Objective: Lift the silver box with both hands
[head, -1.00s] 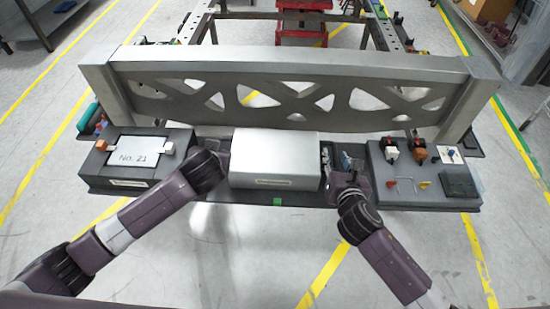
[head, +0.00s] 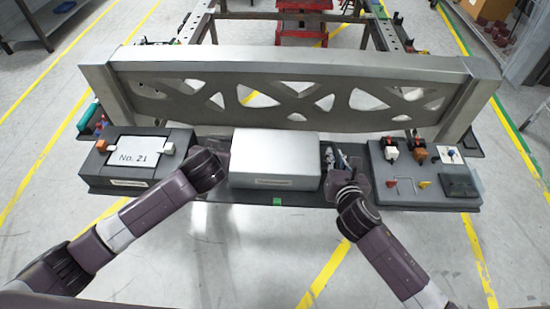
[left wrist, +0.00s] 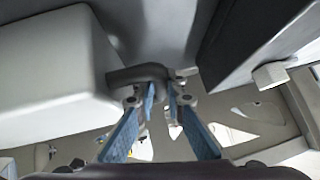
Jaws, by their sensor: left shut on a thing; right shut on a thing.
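The silver box (head: 274,155) sits level on the dark tray in the middle of the head view. It also shows large at the left of the left wrist view (left wrist: 55,75). My left gripper (head: 222,158) is at the box's left side, its fingertips mostly hidden by the wrist in the head view. In the left wrist view its blue-padded fingers (left wrist: 162,98) are shut on a dark grey handle-like part beside the box. My right gripper (head: 333,172) is at the box's right side, shut on the handle there, though the grip itself is small and partly hidden.
A dark case with a "No. 21" plate (head: 133,158) stands close on the left. A grey board with connectors (head: 415,172) stands on the right. A tall metal beam with cutouts (head: 290,98) runs behind the box. The dark tray (head: 240,198) shows below the box.

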